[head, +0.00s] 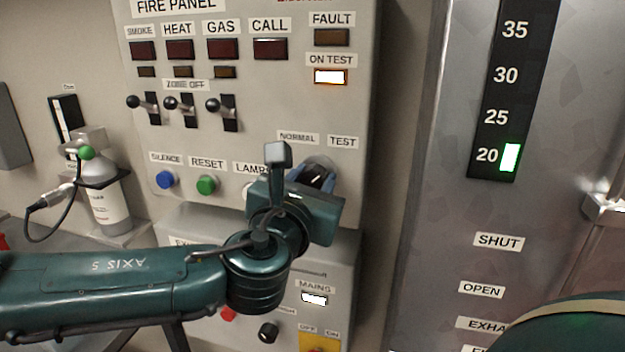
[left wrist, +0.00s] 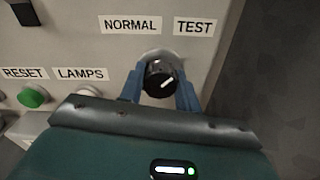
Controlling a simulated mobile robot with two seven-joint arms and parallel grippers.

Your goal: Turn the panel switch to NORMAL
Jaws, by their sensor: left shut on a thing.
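The panel switch (left wrist: 161,79) is a round black knob with a white pointer line, below the NORMAL (left wrist: 130,25) and TEST (left wrist: 194,27) labels. In the left wrist view its pointer slants up to the right, toward TEST. My left gripper (left wrist: 160,88) is shut on the knob, with a blue finger on each side. In the head view my left gripper (head: 318,178) is at the panel under the two labels and mostly hides the knob. My right gripper is not seen.
The fire panel (head: 365,60) carries toggle switches (head: 185,108), a blue SILENCE button (head: 165,180) and a green RESET button (head: 206,185) left of my gripper. A gas cylinder (head: 108,205) with a hose stands at left. A metal cabinet (head: 460,210) stands at right.

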